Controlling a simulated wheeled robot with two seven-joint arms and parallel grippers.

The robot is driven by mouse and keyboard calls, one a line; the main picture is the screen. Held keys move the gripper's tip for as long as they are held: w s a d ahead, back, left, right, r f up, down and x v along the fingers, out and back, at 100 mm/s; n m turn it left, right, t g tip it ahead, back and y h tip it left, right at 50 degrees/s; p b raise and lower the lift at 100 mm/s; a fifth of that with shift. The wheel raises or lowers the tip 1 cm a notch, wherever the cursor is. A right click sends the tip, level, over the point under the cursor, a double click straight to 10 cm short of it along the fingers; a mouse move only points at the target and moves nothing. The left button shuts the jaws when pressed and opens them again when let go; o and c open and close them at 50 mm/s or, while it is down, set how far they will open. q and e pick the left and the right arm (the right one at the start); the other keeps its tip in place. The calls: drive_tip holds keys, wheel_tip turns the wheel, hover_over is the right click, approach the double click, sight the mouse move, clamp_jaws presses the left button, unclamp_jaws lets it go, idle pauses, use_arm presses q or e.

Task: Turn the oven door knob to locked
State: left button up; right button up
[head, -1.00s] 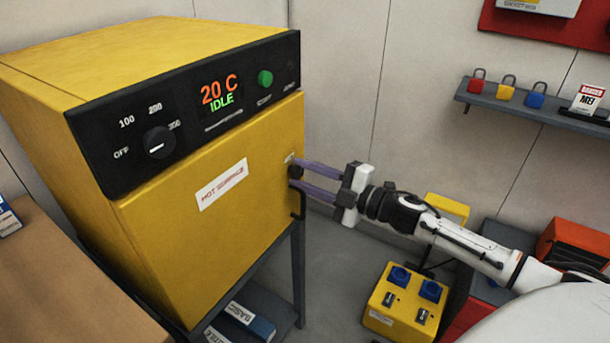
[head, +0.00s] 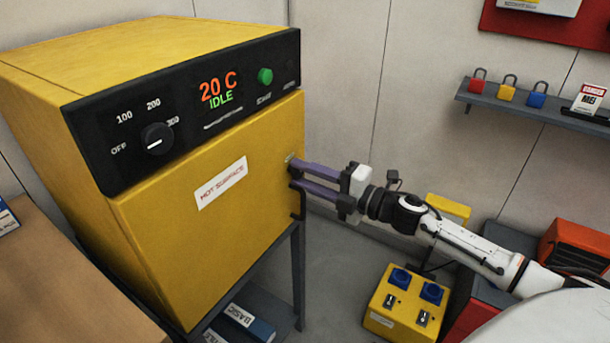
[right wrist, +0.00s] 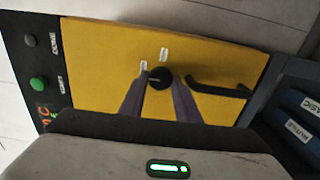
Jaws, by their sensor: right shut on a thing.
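The yellow oven (head: 225,225) has a small black door knob (right wrist: 160,78) on the right side of its door. In the right wrist view the knob sits between the purple fingers of my right gripper (right wrist: 160,88), which is shut on it. In the head view the right gripper (head: 294,175) reaches in from the right, and its fingers hide most of the knob. Two small white labels (right wrist: 163,54) stand beside the knob, too small to read. I cannot tell which label the knob points to. My left gripper is not in view.
A black door handle (right wrist: 218,90) is close to the knob. The control panel (head: 190,110) shows 20 C and IDLE, with a dial (head: 157,139) and a green button (head: 265,76). A yellow box with blue sockets (head: 405,300) stands below my right arm.

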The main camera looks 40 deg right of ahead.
drive_tip(key=o, duration=1)
drive_tip(key=v, duration=1)
drive_tip(key=shift+s, duration=0.15)
drive_tip(key=shift+f, duration=0.1)
